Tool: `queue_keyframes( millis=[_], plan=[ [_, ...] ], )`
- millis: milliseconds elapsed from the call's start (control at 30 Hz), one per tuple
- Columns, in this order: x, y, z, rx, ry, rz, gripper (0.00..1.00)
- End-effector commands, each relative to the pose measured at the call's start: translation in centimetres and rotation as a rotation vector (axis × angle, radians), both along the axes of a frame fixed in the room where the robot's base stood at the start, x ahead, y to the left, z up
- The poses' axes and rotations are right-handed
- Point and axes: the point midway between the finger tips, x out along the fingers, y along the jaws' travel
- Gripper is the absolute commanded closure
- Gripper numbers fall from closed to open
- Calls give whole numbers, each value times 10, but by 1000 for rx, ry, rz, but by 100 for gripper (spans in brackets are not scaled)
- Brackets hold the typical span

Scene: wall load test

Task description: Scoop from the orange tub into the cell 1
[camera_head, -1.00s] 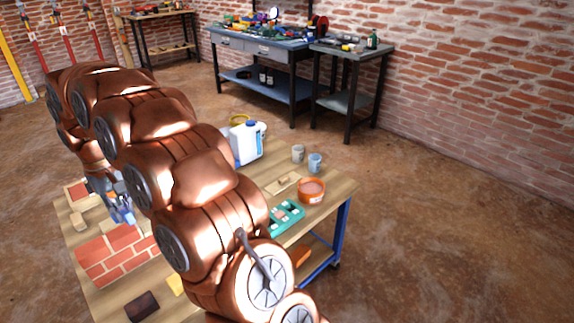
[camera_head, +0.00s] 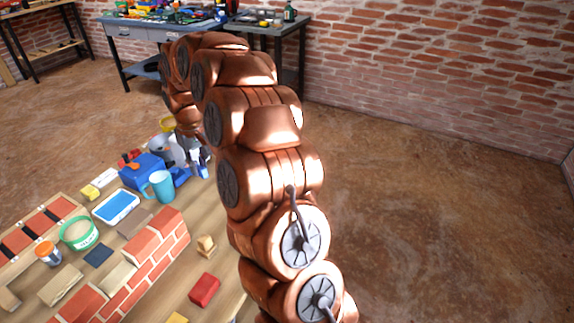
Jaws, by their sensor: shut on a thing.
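My gripper (camera_head: 195,158) is at the far end of my copper arm, low over the back of the wooden table, partly hidden by the arm. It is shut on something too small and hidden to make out. It is close beside a blue boxy object (camera_head: 142,172) and a grey round item (camera_head: 168,150); I cannot tell whether it touches them. The orange tub and the teal tray with compartments are not visible now. A scoop cannot be made out.
A brick wall piece (camera_head: 155,262) stands on the table near a red block (camera_head: 204,290) and a small wooden block (camera_head: 206,245). A light-blue mug (camera_head: 161,187), tablet (camera_head: 116,207), green-rimmed bowl (camera_head: 79,234) and orange-topped jar (camera_head: 47,253) crowd the left. Floor at right is clear.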

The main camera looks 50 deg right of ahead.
Motion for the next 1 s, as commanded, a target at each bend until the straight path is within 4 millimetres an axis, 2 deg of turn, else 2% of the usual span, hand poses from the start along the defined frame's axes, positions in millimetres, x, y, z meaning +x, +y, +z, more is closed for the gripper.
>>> queue_keyframes(
  millis=[33, 200, 400, 500, 700, 1000],
  plan=[
    [-7, -26, -7, 4, -13, -18, 100],
    [-30, -99, -33, 2, -77, -42, 100],
    [-67, -170, -59, -12, -156, -60, 100],
    [-85, -195, -70, -23, -191, -64, 100],
    [-107, -226, -81, -43, -242, -68, 100],
    [-113, -233, -85, -50, -255, -65, 100]
  ],
)
